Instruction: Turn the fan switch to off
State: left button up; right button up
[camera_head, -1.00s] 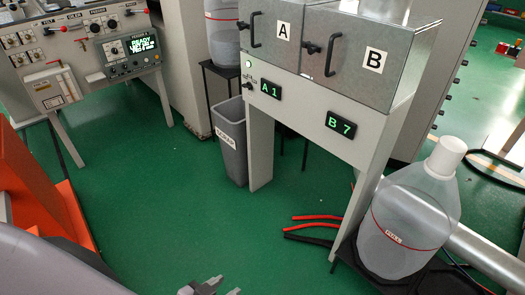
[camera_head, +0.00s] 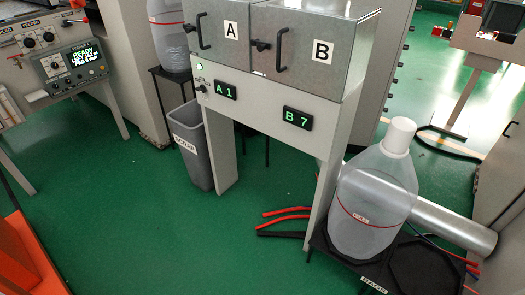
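A small black knob (camera_head: 201,88) sits on the left end of the light front panel below cabinet door A. Neither of my grippers is in view.
The metal cabinet (camera_head: 303,75) has doors A and B, with displays reading A1 and B7. A grey bin (camera_head: 190,150) stands left of its leg. A large clear bottle (camera_head: 370,205) stands on a black tray (camera_head: 402,278) at right. Red and black hoses lie nearby. Green floor in front is clear.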

aim_at(202, 90)
jog(key=i+j, duration=0.35)
jog(key=i, duration=0.15)
jog(key=i+j, duration=0.3)
jog(key=i, duration=1.25)
